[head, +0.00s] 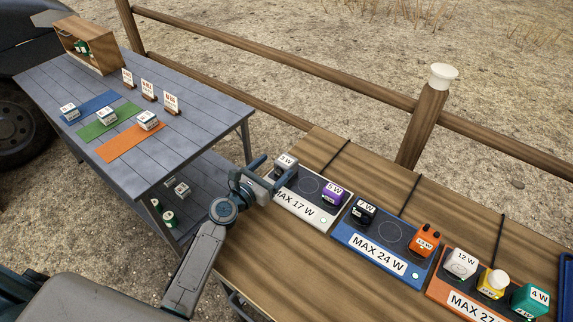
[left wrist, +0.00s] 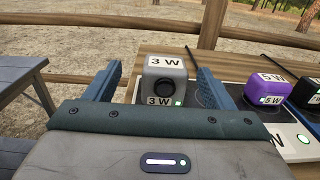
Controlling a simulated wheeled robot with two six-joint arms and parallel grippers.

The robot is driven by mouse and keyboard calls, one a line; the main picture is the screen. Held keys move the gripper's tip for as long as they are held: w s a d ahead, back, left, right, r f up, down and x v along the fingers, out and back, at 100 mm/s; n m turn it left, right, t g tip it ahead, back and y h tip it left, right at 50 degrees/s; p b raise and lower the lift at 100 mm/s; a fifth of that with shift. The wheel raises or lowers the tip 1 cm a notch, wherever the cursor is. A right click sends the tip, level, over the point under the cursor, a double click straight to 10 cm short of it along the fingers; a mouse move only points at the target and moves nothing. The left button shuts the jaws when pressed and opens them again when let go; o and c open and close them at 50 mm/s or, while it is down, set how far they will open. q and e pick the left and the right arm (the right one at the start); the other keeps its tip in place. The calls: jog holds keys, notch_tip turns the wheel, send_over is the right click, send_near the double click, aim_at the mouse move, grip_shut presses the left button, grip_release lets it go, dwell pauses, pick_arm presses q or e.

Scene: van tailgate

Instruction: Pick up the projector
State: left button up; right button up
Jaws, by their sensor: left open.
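A grey box with a round dark lens and "3 W" labels (head: 286,163), which looks like the projector, stands upright at the left end of the white "MAX 17 W" board (head: 318,217). It also shows in the left wrist view (left wrist: 165,70), in the gap between my two blue fingers. My left gripper (head: 270,172) is open, close to the box on its left side in the head view. Nothing is held. I cannot tell whether the fingertips reach alongside the box. My right gripper is not in view.
A purple "5 W" box (head: 333,194) shares the white board. A blue "MAX 24 W" board (head: 367,257) and an orange "MAX 27" board (head: 449,299) with more devices lie to the right. A grey table (head: 180,85) stands at left; a wooden fence (head: 290,60) runs behind.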

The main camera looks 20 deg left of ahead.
aim_at(280, 167)
pick_arm(q)
jog(key=x, duration=0.4)
jog(key=shift+w+d+f, duration=0.1)
jog(key=shift+d+f, duration=0.25)
jog(key=shift+d, duration=0.1)
jog(key=shift+w+d+f, duration=0.1)
jog(key=shift+w+d, duration=0.05)
jog(key=shift+w, duration=0.35)
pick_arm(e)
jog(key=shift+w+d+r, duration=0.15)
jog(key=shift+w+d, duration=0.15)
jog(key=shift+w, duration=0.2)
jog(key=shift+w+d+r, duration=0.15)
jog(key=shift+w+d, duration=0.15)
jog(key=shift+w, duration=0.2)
pick_arm(q)
jog(key=shift+s, duration=0.1)
jog(key=c, duration=1.2)
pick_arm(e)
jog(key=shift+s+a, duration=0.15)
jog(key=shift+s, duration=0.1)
